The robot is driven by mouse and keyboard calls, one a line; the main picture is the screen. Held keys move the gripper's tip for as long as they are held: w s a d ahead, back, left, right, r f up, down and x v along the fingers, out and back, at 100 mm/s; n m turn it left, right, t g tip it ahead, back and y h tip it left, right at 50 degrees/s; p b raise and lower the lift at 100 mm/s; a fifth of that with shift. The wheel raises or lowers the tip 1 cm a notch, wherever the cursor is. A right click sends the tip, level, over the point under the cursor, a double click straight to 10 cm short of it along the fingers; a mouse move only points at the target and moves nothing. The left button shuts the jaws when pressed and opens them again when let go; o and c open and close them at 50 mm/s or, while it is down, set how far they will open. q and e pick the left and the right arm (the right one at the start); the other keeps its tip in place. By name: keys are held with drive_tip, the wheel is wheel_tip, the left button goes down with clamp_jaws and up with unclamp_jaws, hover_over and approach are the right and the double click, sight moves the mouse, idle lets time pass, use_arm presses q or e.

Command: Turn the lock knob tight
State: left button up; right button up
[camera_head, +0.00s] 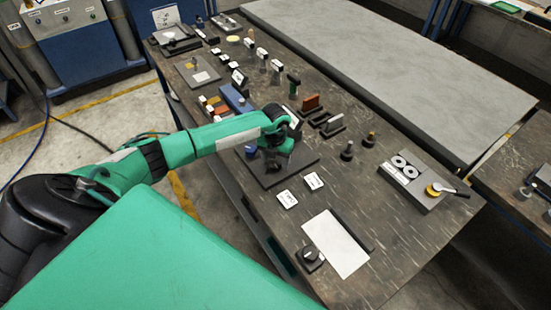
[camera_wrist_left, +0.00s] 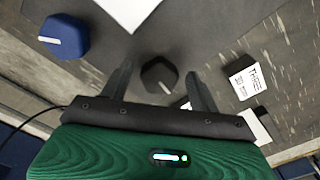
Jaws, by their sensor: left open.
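A black knob (camera_wrist_left: 158,75) with a white pointer line sits between the fingers of my left gripper (camera_wrist_left: 159,69) in the left wrist view. The fingers are apart, one on each side of it, and I see no clear contact. A blue knob (camera_wrist_left: 65,37) with a white line stands left of the fingers; it also shows in the head view (camera_head: 251,150). No label marks either knob as the lock knob. In the head view my left gripper (camera_head: 272,156) reaches down over a dark plate (camera_head: 278,179) and hides the black knob. My right gripper is out of view.
Small printed cards (camera_head: 287,199) lie on the dark table in front of the plate. Blocks and a blue box (camera_head: 235,99) stand close behind my gripper. A grey fixture (camera_head: 415,180) sits right.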

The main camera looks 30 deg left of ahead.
use_arm(q)
drive_tip(key=c, duration=1)
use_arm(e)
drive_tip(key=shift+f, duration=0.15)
